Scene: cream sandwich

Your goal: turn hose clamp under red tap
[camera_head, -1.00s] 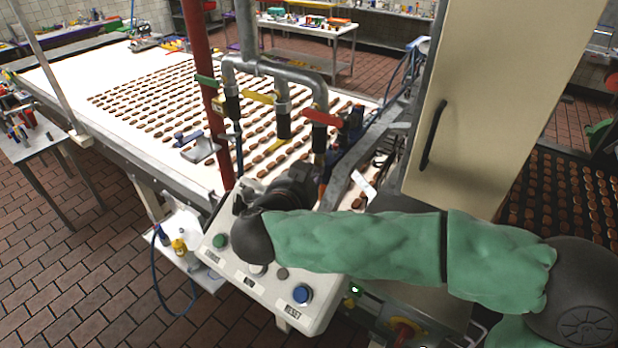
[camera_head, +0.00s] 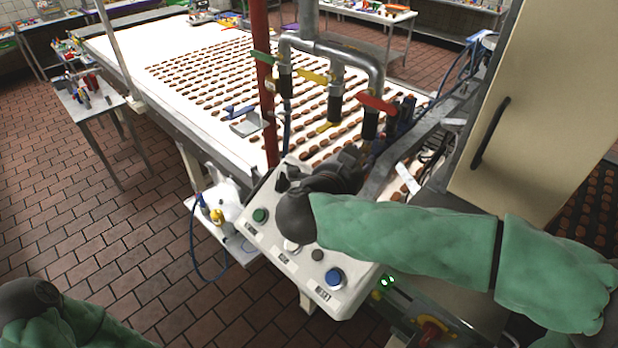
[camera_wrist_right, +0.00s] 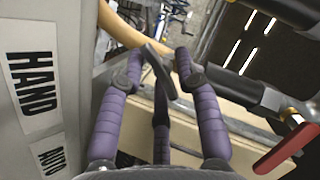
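The red tap handle (camera_head: 376,103) sits on the rightmost of three downpipes. It also shows at the right edge of the right wrist view (camera_wrist_right: 285,150). A dark sleeve (camera_head: 370,126) hangs below it; I cannot make out the hose clamp clearly. My right gripper (camera_head: 352,162) is below and slightly left of the red tap, above the control panel, partly hidden by its own wrist.
The grey control panel (camera_head: 330,297) with HAND/AUTO labels is close beneath my right wrist. Yellow (camera_head: 313,76) and green (camera_head: 262,57) taps stand to the left. A red post (camera_head: 264,100), a cream cabinet (camera_head: 535,120) and the conveyor (camera_head: 190,120) surround the pipes.

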